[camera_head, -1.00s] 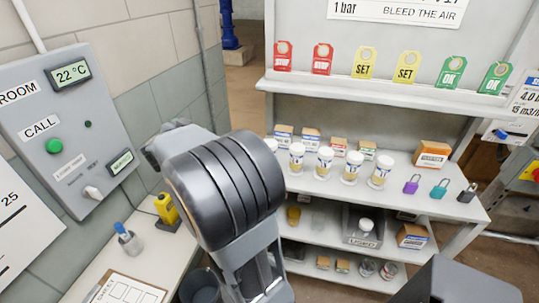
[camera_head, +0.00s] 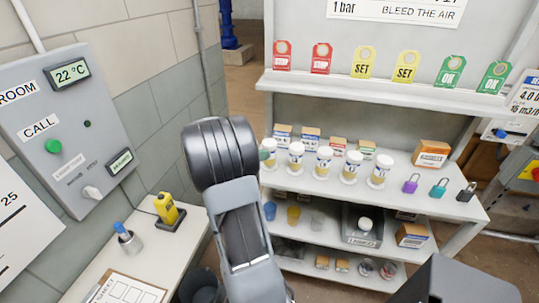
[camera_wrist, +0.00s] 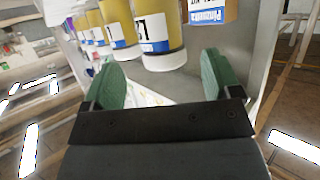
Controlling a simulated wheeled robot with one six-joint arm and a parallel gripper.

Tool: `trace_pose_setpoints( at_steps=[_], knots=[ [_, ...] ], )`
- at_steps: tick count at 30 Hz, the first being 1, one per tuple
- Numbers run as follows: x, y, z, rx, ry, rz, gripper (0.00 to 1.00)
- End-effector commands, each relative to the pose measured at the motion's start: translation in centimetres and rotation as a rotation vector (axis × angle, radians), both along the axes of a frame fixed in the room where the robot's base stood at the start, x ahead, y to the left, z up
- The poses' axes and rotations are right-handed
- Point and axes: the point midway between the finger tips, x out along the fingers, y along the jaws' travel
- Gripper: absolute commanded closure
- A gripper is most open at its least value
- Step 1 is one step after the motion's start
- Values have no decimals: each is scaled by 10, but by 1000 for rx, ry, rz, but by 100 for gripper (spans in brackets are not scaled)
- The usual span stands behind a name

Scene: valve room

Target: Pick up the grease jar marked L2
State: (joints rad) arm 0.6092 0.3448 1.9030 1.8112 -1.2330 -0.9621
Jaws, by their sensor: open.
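Several grease jars with white lids stand in a row on the upper shelf board in the head view, among them the leftmost jar (camera_head: 271,146), a second (camera_head: 296,160) and a middle one (camera_head: 324,163). Their markings are too small to read there. In the wrist view a near yellow jar (camera_wrist: 157,25) has a white and blue label, cut off so that I cannot tell if it reads L2; more jars stand to its left. My gripper (camera_wrist: 162,80) is open and empty, its green fingers short of the near jar.
Small boxes (camera_head: 311,137) stand behind the jars, and one box (camera_wrist: 207,10) is right of the near jar in the wrist view. An orange box (camera_head: 431,154) and padlocks (camera_head: 439,188) are to the right. A tag shelf (camera_head: 390,93) hangs above.

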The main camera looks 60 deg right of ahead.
Motion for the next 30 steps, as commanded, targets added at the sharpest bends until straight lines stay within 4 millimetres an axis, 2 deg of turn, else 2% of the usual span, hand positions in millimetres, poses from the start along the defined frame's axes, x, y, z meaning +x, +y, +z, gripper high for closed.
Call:
trace_pose_setpoints(
  at_steps=[5, 16, 26, 30],
  knots=[
    [-3, -7, -3, 0, 0, 1, 16],
    [-19, -43, -23, 0, 0, 1, 16],
    [-22, -48, -25, -1, -2, 2, 16],
    [-22, -48, -25, -1, -2, 2, 27]
  ],
)
